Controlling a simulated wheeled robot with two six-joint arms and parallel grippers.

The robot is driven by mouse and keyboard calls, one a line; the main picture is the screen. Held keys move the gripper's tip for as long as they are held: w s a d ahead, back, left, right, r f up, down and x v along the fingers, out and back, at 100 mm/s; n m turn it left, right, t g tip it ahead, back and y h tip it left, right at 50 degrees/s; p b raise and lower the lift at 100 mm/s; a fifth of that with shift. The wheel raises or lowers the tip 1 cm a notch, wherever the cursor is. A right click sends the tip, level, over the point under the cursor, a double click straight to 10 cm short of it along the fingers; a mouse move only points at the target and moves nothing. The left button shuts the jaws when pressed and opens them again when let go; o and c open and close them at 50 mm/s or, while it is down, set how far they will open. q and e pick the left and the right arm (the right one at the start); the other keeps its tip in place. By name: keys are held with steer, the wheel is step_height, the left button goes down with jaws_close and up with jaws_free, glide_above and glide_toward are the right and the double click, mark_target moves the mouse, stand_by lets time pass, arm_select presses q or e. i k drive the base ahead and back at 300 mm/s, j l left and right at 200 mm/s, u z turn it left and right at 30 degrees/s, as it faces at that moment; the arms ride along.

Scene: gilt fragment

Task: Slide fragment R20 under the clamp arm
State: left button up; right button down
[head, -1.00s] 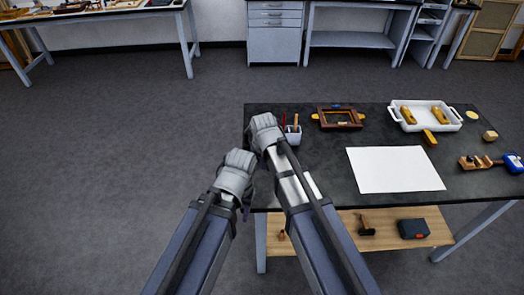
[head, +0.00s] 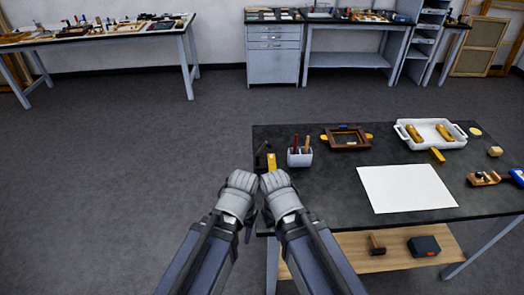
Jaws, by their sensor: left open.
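Gilt yellow pieces lie on the dark-topped table (head: 335,190). One gilt piece (head: 438,156) lies in front of the white tray, and two others (head: 413,132) are in it. No label is readable, so I cannot tell which is R20. A small brown frame (head: 346,138) with yellow ends and a wooden piece (head: 484,179) beside a blue part are on the table; I cannot make out a clamp arm for certain. My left gripper (head: 240,182) is open, left of the table edge. My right gripper (head: 274,181) is beside it at the near-left corner, its fingertips hidden.
A white tray (head: 402,131) stands at the back right. A holder (head: 299,158) with tools and a yellow item (head: 271,162) are near the left edge. A white sheet (head: 405,188) covers the table's middle. A wooden shelf (head: 345,250) lies below.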

mark_target(271, 157)
steer(key=i+j+z, duration=0.1)
steer(key=j, duration=0.25)
steer(key=i+j+z, duration=0.1)
steer(key=j, duration=0.65)
steer(key=i+j+z, duration=0.4)
steer(key=i+j, duration=0.45)
steer(key=i, duration=0.1)
